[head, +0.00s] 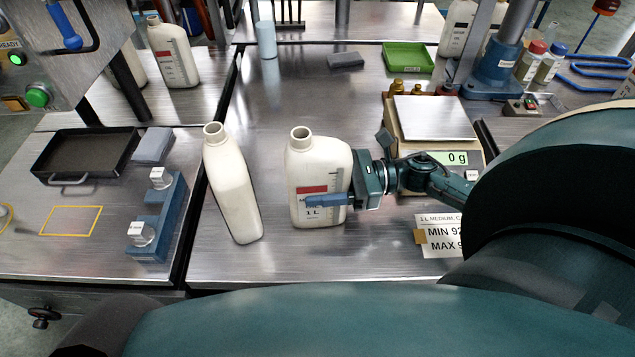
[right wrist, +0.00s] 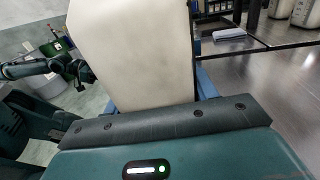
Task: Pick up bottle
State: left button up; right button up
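A white bottle (head: 321,170) with a red-and-grey label stands upright and uncapped near the middle of the metal table. My right gripper (head: 328,200) reaches it from the right, one blue finger across the label side. The right wrist view shows the bottle (right wrist: 140,50) between the blue fingers with no clear gap on either side, so the gripper looks shut on it. Its far-side finger is hidden in the head view. A second white open bottle (head: 231,185) stands just to the left. My left gripper (right wrist: 82,72) shows small and dark in the right wrist view, its opening unclear.
A scale (head: 436,125) reading 0 g stands right of the bottle, behind a MIN/MAX sign (head: 440,232). A blue holder (head: 160,218) with small caps, a black tray (head: 85,155) and a green tray (head: 407,57) lie around. The table behind the bottles is mostly clear.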

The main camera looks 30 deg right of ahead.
aim_at(321, 144)
jog(key=c, duration=0.4)
notch_tip(321, 144, up, 10)
jog(key=shift+r, duration=0.1)
dwell(0.4)
